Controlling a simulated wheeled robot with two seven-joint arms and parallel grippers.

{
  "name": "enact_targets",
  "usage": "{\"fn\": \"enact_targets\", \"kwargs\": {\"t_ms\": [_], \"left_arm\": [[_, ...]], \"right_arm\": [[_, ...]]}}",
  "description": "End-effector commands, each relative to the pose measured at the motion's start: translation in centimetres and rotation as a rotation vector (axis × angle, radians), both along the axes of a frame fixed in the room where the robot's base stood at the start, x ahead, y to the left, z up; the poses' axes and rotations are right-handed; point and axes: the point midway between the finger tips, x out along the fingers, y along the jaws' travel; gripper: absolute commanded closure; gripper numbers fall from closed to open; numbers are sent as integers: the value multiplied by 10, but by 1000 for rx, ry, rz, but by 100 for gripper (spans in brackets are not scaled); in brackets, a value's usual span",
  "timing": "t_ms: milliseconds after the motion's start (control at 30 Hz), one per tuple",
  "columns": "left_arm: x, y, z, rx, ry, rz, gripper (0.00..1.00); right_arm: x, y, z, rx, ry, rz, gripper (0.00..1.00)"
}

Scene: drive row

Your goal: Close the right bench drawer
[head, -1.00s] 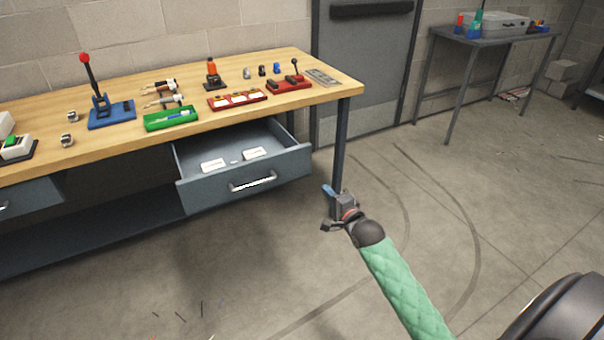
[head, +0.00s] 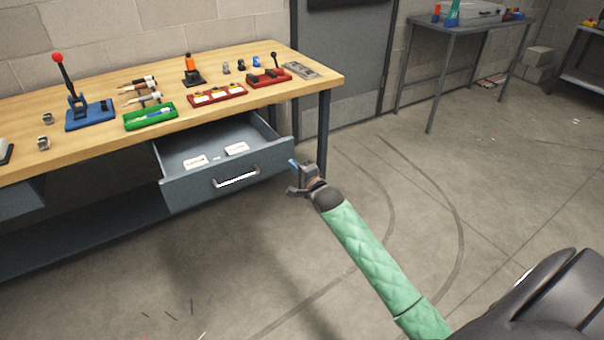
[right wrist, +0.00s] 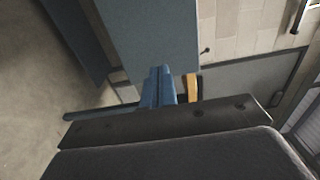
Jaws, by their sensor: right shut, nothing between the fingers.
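The right bench drawer (head: 188,190) is pulled out under the right end of the wooden bench (head: 300,75). Its grey front has a pale bar handle (head: 236,178), and white cards lie inside. My right gripper (head: 292,164) is shut and empty. In the head view it is at the right end of the drawer front, beside the bench leg; I cannot tell whether it touches. In the right wrist view its blue fingertips (right wrist: 160,85) are together, with a blue-grey panel just beyond them. My left gripper is not in view.
The dark bench leg (head: 323,135) stands just behind my right gripper. Tools and trays, including a green tray (head: 150,117), lie on the bench top. A grey side table (head: 470,32) stands at the back right.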

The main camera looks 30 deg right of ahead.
Motion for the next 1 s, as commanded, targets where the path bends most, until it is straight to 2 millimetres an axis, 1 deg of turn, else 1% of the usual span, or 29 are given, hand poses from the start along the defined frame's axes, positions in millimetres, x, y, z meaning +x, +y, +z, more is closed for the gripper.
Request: {"fn": "enact_targets", "kwargs": {"t_ms": [33,100,300,467,833,933,1000], "left_arm": [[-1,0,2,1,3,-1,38],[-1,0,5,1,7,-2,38],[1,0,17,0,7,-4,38],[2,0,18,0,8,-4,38],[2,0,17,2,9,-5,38],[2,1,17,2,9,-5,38],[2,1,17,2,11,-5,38]], "right_arm": [[8,0,1,0,0,0,100],[16,1,1,-1,0,1,100],[32,1,0,-1,1,0,100],[36,1,-1,0,2,0,100],[37,1,0,0,1,0,100],[42,2,0,1,0,0,100],[49,2,0,2,0,0,100]]}}
